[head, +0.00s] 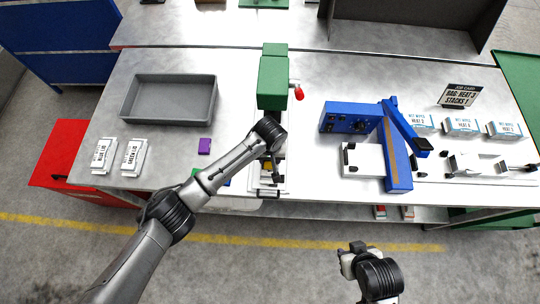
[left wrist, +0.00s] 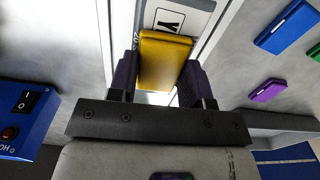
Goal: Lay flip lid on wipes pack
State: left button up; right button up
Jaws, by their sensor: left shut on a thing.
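The yellow flip lid (left wrist: 163,62) is held between the two fingers of my left gripper (left wrist: 160,80). In the head view, the left gripper (head: 270,172) is at the bench's front edge, below the green machine, and the yellow lid (head: 265,165) shows only partly. A white pack with a dark-lettered label (left wrist: 180,16) lies just beyond the lid in the left wrist view, between pale rails. The lid overlaps it in the picture; I cannot tell whether they touch. My right gripper (head: 348,261) is over the floor in front of the bench, its fingers unclear.
A purple lid (left wrist: 268,90), blue lid (left wrist: 286,27) and green lid (left wrist: 315,52) lie on the bench. The green machine (head: 272,84) with a red knob stands behind my left gripper. A blue sealer (head: 396,165) stands right; a grey tray (head: 126,98) and white packs (head: 132,157) are left.

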pick_arm(q)
jog(key=shift+f, duration=0.1)
jog(key=o, duration=1)
jog(key=shift+c, duration=0.2)
notch_tip(320, 180, up, 14)
jog(key=p, duration=0.1)
jog(key=shift+f, duration=0.1)
